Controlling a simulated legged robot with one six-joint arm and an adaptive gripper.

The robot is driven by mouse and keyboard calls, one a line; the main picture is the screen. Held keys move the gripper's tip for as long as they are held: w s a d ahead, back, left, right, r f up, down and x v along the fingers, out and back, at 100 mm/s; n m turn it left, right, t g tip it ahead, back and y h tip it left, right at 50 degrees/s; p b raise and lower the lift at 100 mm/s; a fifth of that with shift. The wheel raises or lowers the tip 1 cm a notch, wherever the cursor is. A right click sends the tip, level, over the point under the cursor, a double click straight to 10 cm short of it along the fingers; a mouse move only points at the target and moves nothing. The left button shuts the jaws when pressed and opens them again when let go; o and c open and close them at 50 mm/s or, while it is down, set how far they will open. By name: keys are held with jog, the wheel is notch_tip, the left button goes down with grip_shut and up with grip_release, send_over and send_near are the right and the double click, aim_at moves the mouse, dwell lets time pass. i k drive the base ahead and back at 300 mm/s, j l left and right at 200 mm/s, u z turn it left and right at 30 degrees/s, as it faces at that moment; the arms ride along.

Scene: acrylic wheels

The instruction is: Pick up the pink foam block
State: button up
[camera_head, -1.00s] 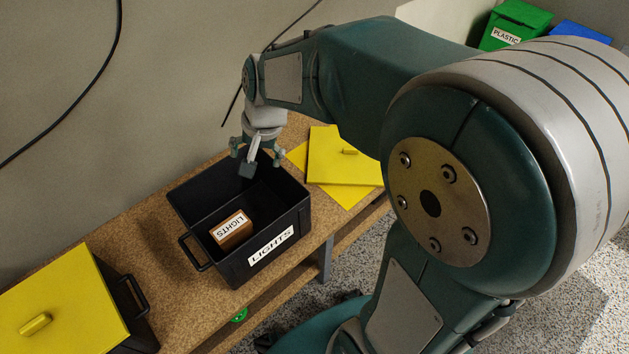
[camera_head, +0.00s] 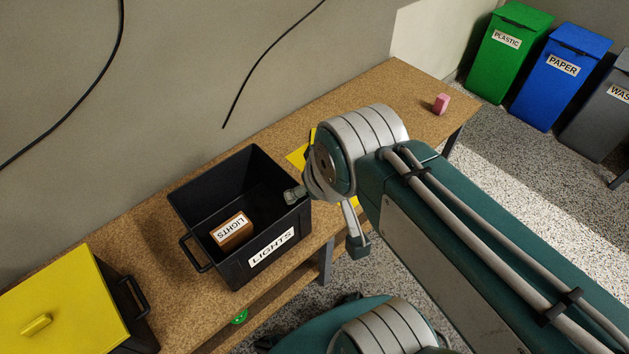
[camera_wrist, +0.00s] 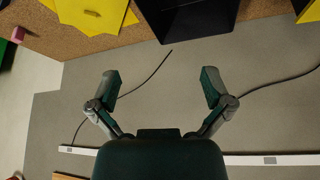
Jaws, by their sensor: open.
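The pink foam block (camera_head: 441,103) stands upright near the far right end of the cork-brown workbench (camera_head: 395,90). It also shows at the upper left edge of the wrist view (camera_wrist: 17,34). My gripper (camera_wrist: 160,80) is open and empty, with its two fingers spread wide and nothing between them. In the head view it is partly hidden behind my wrist, above the right side of the black bin, well apart from the pink block.
A black bin (camera_head: 222,272) marked LIGHTS holds a brown box (camera_head: 232,231). A yellow-lidded bin (camera_head: 50,300) is at lower left. Green (camera_head: 505,60), blue (camera_head: 555,85) and grey bins stand at right. Bench around the block is clear.

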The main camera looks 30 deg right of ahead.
aim_at(439, 107)
jog(key=z, duration=1.65)
jog(key=k+j+u, duration=0.2)
jog(key=k, duration=0.45)
jog(key=l+u, duration=0.1)
jog(key=u, duration=0.35)
jog(key=i+l+u, duration=0.15)
jog(key=u, duration=0.3)
jog(key=l+u, duration=0.15)
jog(key=u, duration=0.3)
jog(key=i+l, duration=0.15)
jog(key=l, duration=0.4)
jog(key=i+l, duration=0.2)
jog(key=l, duration=0.35)
jog(key=i+l, duration=0.15)
jog(key=l, duration=0.4)
jog(key=i+l, duration=0.2)
jog(key=l, duration=0.35)
jog(key=i+l, duration=0.15)
jog(key=l, duration=0.4)
jog(key=i+l, duration=0.15)
jog(key=l, duration=0.4)
jog(key=i+l, duration=0.2)
jog(key=l, duration=0.3)
jog(key=i+l, duration=0.15)
jog(key=l, duration=0.4)
